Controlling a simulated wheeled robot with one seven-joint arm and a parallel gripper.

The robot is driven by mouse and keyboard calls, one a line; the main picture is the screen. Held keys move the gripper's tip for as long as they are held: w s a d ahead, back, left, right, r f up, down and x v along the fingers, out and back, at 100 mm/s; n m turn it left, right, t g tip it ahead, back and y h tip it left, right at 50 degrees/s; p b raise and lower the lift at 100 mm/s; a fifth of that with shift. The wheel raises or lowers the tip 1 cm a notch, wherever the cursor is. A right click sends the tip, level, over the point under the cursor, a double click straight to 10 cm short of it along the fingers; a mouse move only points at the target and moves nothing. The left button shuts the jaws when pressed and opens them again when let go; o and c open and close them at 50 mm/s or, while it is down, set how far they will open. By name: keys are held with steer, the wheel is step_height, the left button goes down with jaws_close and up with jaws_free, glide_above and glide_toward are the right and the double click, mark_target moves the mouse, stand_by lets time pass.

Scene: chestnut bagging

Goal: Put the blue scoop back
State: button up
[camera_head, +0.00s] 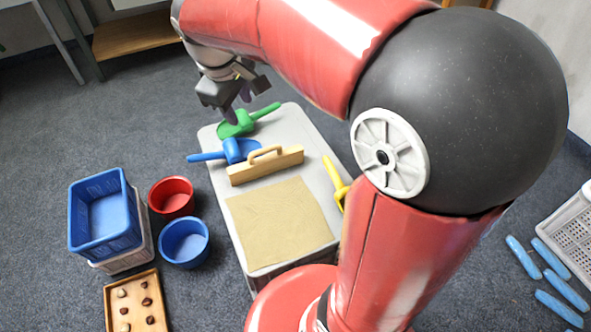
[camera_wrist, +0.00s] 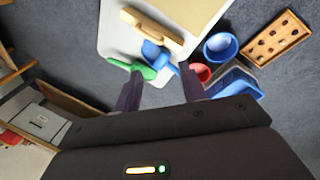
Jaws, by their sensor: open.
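The blue scoop (camera_head: 233,151) lies on the grey table top (camera_head: 212,205), its handle sticking out over the left edge. It lies between the green scoop (camera_head: 236,125) and a wooden block with a handle (camera_head: 265,165). In the wrist view the blue scoop (camera_wrist: 155,54) shows beyond my fingertips, beside the green scoop (camera_wrist: 140,68). My gripper (camera_head: 236,108) is open and empty, above the far end of the table near the green scoop. In the wrist view its two dark fingers (camera_wrist: 160,92) are spread apart. Its exact height above the scoops is hard to tell.
A brown sheet (camera_head: 280,222) covers the near table top. A yellow scoop (camera_head: 337,184) lies at the right edge, partly hidden by my arm. Left on the floor are a red bucket (camera_head: 171,198), blue bucket (camera_head: 184,242), blue crate (camera_head: 104,213) and wooden tray (camera_head: 135,302) with chestnuts.

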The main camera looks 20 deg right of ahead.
steer(key=s+d+f+m+t+y, duration=0.1)
steer(key=s+m, duration=0.3)
steer(key=s, duration=0.5)
steer(key=s+d+f+m+t+y, duration=0.1)
steer(key=s+d+m, duration=0.2)
steer(key=s, duration=0.6)
steer(key=shift+s+f+m+t, duration=0.15)
steer(key=shift+s+m+t, duration=0.1)
steer(key=shift+m+t, duration=0.25)
step_height(320, 180, up, 4)
steer(key=p, duration=0.3)
steer(key=shift+f+p, duration=0.15)
steer(key=shift+p, duration=0.2)
